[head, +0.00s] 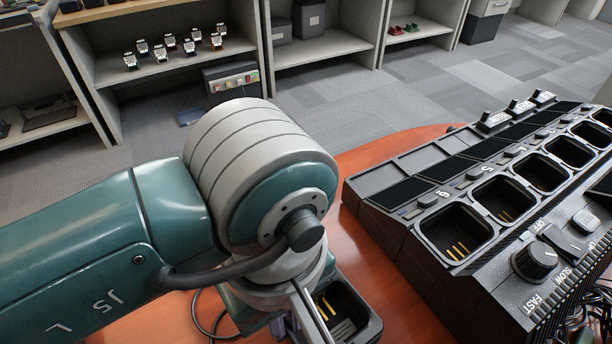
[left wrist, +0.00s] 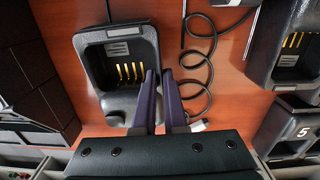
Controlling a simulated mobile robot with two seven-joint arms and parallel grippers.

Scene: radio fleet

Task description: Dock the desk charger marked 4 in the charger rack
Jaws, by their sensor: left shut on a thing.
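A black desk charger (left wrist: 118,45) with gold contacts in its pocket stands on the wooden table in the left wrist view. It also shows below my arm in the head view (head: 362,313). My left gripper (left wrist: 159,75) is shut at the charger's right edge in the wrist view, its two dark fingers close together. No number is readable on this charger. A long black unit with a row of pockets (head: 393,222), apparently the charger rack, stands at the right in the head view. Its pockets in view look empty. My right gripper is not in view.
Other desk chargers stand at the right in the wrist view, one marked 5 (left wrist: 303,132). A coiled cable (left wrist: 203,45) lies beside the gripper. The unit has a dark knob (head: 535,261) at its near edge. Shelves with watches (head: 170,45) stand beyond the table.

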